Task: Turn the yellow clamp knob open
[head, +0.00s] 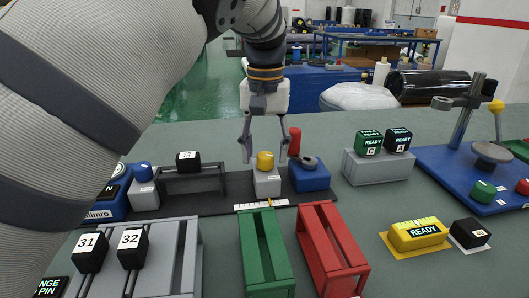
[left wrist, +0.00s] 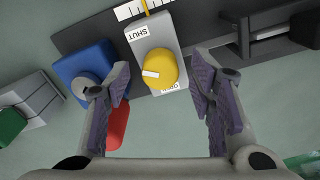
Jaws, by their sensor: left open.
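The yellow clamp knob (head: 265,161) sits on top of a light grey block (head: 267,184) on the dark mat. In the left wrist view the knob (left wrist: 158,69) has a white pointer mark on its left part. The grey block (left wrist: 143,36) carries a SHUT label at its upper end and another, partly hidden label below the knob. My left gripper (head: 265,160) is open and points down over the knob. In the left wrist view its two fingers (left wrist: 163,90) stand apart on either side of the knob, not touching it. My right gripper is not in view.
A white scale strip (head: 262,205) lies in front. Green (head: 264,250) and red (head: 331,250) slotted racks stand nearer. A black stand (head: 193,179) is left.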

